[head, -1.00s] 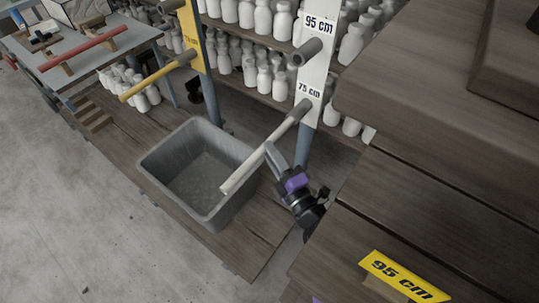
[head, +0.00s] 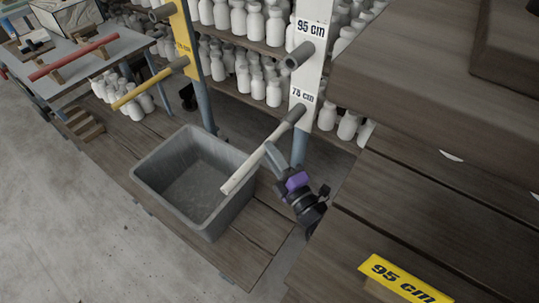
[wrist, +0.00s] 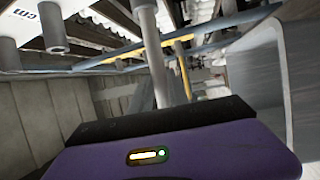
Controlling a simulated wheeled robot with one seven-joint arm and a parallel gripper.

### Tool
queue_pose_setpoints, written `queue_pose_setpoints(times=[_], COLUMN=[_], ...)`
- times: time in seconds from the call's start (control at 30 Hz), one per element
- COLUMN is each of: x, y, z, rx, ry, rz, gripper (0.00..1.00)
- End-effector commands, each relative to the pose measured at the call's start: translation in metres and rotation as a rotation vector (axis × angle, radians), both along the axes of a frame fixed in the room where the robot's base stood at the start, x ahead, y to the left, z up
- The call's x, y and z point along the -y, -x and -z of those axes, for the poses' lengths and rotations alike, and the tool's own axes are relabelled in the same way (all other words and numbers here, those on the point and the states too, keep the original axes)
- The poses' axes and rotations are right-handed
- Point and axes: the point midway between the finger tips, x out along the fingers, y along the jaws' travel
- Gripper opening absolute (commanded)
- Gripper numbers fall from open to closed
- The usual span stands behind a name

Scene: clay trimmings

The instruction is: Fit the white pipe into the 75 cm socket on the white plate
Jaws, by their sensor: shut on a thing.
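The white pipe (head: 243,173) slopes from above the grey bin up to the grey 75 cm socket (head: 294,116) on the white plate (head: 307,75). Its far end meets the socket mouth and lines up with it; I cannot tell how deep it sits. My gripper (head: 270,151) is shut on the pipe about midway, below the socket. In the wrist view the pipe (wrist: 155,55) rises from behind the dark gripper edge toward a wider grey cylinder at the top. The jaws themselves are hidden there.
The 95 cm socket (head: 298,57) above is empty. A yellow pipe (head: 150,83) sticks out of the yellow plate (head: 186,35). A grey bin (head: 160,185) stands below the white pipe. A brown wooden top (head: 440,200) lies close on the right. Shelves of white bottles are behind.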

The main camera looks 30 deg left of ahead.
Motion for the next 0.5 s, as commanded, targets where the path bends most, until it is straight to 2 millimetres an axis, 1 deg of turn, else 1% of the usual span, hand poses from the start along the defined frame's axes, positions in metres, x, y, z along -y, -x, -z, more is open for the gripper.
queue_pose_setpoints(times=[0.5], x=[0.000], y=[-0.012], z=[-0.001], rx=[0.002], ry=[-0.003], rz=[-0.001], gripper=[0.00])
